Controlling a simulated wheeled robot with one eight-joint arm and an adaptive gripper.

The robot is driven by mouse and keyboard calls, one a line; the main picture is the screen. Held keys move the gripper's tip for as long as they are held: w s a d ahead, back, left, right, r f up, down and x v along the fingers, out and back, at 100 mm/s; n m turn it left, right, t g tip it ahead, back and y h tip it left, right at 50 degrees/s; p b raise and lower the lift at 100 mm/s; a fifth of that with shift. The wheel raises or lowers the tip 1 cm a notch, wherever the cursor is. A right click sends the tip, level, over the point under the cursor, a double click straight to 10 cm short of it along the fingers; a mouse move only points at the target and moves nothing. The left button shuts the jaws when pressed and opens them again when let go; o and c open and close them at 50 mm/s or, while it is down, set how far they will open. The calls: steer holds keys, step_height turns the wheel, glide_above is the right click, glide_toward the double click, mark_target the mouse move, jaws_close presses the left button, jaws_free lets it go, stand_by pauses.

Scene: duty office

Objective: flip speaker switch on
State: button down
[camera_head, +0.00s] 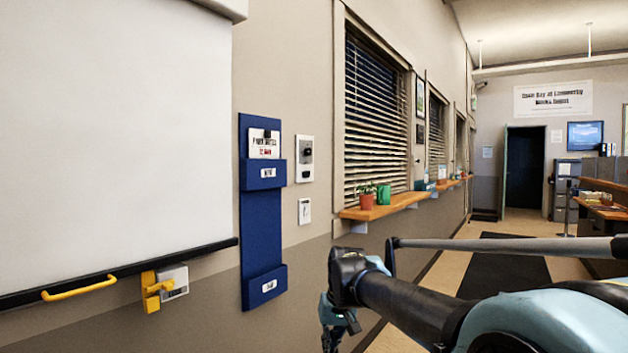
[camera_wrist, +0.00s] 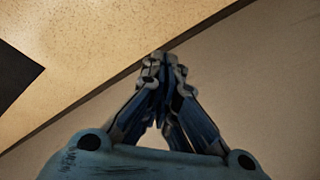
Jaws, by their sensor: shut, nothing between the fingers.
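Two white plates are on the wall right of the blue wall holder in the head view. The upper plate (camera_head: 304,158) carries a dark knob or switch. The lower, smaller plate (camera_head: 304,211) looks like a light switch. I cannot tell which is the speaker switch or read its position. My gripper (camera_head: 328,338) hangs low at the bottom of the head view, to the right of and below both plates, apart from them. In the wrist view my gripper (camera_wrist: 162,60) has its fingertips together, empty, over floor and wall; neither plate shows there.
The blue holder (camera_head: 262,215) sticks out from the wall. A yellow-handled fixture (camera_head: 160,289) is below the whiteboard (camera_head: 115,130). A wooden sill (camera_head: 385,208) with a potted plant (camera_head: 367,198) and green mug (camera_head: 384,193) juts out at right. Floor with a dark mat (camera_head: 500,262) lies beyond.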

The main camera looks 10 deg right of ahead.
mark_target(306, 174)
steer(key=w+a+r+m+t+y, duration=0.1)
steer(key=w+r+m+t+y, duration=0.15)
steer(key=w+r, duration=0.85)
steer(key=w+a+r+m+t+y, duration=0.2)
steer(key=w+r+y, duration=0.2)
steer(key=w+r, duration=0.75)
steer(key=w+d+r+m+t+y, duration=0.3)
steer(key=w+d+r+m+t, duration=0.2)
steer(key=w+d+r, duration=1.3)
steer(key=shift+w+r+t, duration=0.2)
steer(key=shift+w+t, duration=0.85)
steer(key=shift+t, duration=0.1)
steer(key=shift+m, duration=0.25)
steer(key=x, duration=1.4)
steer(key=shift+a, duration=0.15)
